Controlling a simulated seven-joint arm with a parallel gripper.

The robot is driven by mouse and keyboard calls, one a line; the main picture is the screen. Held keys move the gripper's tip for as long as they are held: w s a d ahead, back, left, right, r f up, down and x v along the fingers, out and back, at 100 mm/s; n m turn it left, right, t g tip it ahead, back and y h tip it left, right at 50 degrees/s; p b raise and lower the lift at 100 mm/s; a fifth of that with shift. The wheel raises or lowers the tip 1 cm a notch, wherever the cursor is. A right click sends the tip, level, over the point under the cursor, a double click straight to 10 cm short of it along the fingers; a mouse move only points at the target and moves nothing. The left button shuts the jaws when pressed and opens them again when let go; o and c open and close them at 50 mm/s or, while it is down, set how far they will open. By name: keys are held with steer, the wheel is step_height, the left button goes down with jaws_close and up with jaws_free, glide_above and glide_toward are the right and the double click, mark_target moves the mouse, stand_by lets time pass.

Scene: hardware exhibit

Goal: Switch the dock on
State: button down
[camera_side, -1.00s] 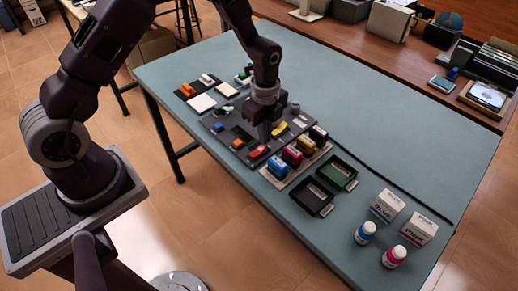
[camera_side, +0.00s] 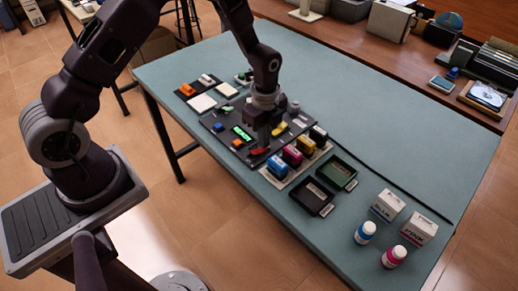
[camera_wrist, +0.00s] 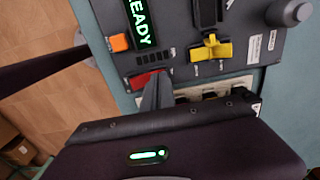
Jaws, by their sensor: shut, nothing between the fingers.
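The dock is a dark grey panel (camera_side: 218,124) on the blue-green table, with coloured controls on it. Its display (camera_side: 242,132) is lit green, and in the wrist view the lit display (camera_wrist: 143,24) reads "READY". A red rocker switch (camera_wrist: 148,78) sits below the display; it also shows in the side view (camera_side: 259,151). My gripper (camera_wrist: 158,88) is shut and empty, its fingertips at the right end of the red switch; whether they touch it I cannot tell. An orange button (camera_wrist: 119,43) and a yellow handle (camera_wrist: 212,48) are nearby on the panel.
A row of coloured cartridges (camera_side: 292,155) stands close to the panel's right side. Two dark trays (camera_side: 312,197) lie beyond them, then white boxes (camera_side: 388,205) and two bottles (camera_side: 365,232).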

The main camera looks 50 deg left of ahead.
step_height(320, 180, up, 7)
stand_by(0.5)
step_height(320, 180, up, 7)
steer(key=n+t, duration=0.1)
steer(key=n, duration=0.1)
glide_above(259, 149)
steer(key=s+r+n+t, duration=0.2)
steer(key=s+r+n, duration=0.45)
steer(key=r, duration=0.45)
steer(key=s+r+n+t, duration=0.2)
steer(key=s+r+n, duration=0.3)
steer(key=s, duration=1.2)
steer(key=n, duration=0.4)
steer(key=shift+d+t, duration=0.2)
steer(key=shift+t, duration=0.1)
